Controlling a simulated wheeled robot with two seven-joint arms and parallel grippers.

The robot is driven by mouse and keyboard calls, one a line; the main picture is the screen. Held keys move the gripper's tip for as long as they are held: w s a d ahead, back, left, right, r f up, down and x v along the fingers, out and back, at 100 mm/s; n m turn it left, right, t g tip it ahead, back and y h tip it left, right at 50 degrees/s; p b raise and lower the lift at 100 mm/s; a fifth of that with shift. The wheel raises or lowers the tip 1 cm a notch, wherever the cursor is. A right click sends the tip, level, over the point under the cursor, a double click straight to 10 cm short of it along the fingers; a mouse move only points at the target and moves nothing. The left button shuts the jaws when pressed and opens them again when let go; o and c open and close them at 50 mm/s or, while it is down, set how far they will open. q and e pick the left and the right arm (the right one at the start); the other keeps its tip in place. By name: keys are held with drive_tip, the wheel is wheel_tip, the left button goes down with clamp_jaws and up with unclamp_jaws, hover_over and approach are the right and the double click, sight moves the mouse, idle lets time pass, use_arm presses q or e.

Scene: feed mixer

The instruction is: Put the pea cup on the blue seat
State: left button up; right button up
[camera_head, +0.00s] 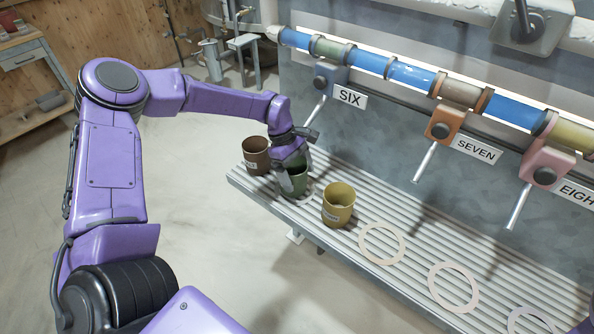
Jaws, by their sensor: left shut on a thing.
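My left gripper (291,172) is shut on a green cup (297,186) at the slatted shelf (405,285). The gripper covers much of the cup, which looks upright. I cannot tell whether its base rests on the shelf. A pale ring edge shows beside its base. A brown cup (256,160) stands to its left and a yellow cup (337,208) to its right. The cup labels are too small to read, so the pea cup cannot be confirmed by name. No clearly blue seat shows. My right gripper is not in view.
Empty ring seats lie along the shelf: a cream one (363,238), a pinkish one (434,283) and a pale one (512,318) at the lower edge. Above hang levers with signs SIX (350,97), SEVEN (474,149) and EIGHT (575,192), below a blue pipe (411,74).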

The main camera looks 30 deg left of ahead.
use_arm(q)
drive_tip(key=shift+s+f, duration=0.1)
drive_tip(key=shift+f, duration=0.05)
drive_tip(key=o, duration=0.8)
drive_tip(key=shift+r, duration=0.35)
drive_tip(key=b+v, duration=0.2)
drive_tip(key=v, duration=0.9)
drive_tip(key=shift+a+r, duration=0.2)
drive_tip(key=shift+r, duration=0.1)
